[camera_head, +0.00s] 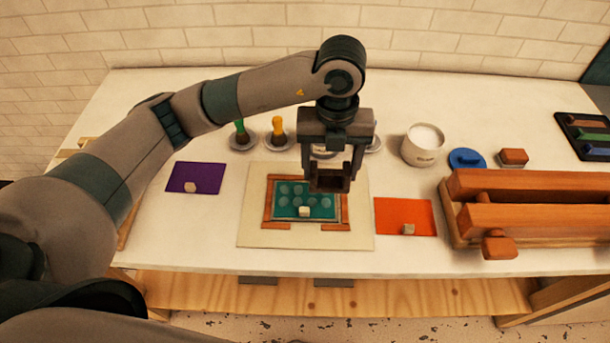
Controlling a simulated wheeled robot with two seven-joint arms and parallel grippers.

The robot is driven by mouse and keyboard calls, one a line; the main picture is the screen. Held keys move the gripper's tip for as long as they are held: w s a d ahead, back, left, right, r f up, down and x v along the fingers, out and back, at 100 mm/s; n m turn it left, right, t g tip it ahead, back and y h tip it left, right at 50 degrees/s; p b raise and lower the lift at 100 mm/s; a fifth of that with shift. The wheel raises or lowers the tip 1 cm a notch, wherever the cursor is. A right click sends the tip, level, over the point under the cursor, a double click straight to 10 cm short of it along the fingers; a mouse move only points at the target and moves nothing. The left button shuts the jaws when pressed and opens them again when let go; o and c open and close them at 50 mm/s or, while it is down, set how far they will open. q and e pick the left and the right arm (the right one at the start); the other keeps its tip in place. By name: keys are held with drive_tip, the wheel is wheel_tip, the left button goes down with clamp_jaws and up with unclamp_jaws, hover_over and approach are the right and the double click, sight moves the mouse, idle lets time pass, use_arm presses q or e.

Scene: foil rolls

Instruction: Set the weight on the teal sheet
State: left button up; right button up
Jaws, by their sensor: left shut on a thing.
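The teal sheet (287,190) lies flat at the table's middle, on a cream mat (253,215) inside a brown wooden frame (267,200). It bears several pale round spots and a small beige block (304,211) near its front edge. My left gripper (330,172) points down over the sheet's right side, shut on a dark brown block (326,185) that looks like the weight. The block seems to be held above the sheet, but the exact gap cannot be told. The gripper and block hide the sheet's right back corner. My right gripper is not in view.
A purple sheet (200,174) and an orange sheet (395,217) lie either side, each with a beige block. Behind stand green- and yellow-handled tools, a white pot (422,146), a blue lid (467,159) and a small brown block (514,157). A wooden rack (530,185) fills the right.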

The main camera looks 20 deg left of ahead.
use_arm(q)
drive_tip(key=a+f, duration=0.1)
drive_tip(key=a, duration=0.1)
drive_tip(key=a+f+p, duration=0.2)
drive_tip(key=a, duration=0.1)
drive_tip(key=shift+w+a, duration=0.2)
drive_tip(key=shift+a, duration=0.1)
drive_tip(key=shift+f, duration=0.1)
drive_tip(key=shift+d, duration=0.1)
drive_tip(key=shift+f, duration=0.15)
wheel_tip(320, 180, down, 2)
drive_tip(key=shift+f+p, duration=0.2)
drive_tip(key=shift+p, duration=0.75)
drive_tip(key=shift+f, duration=0.55)
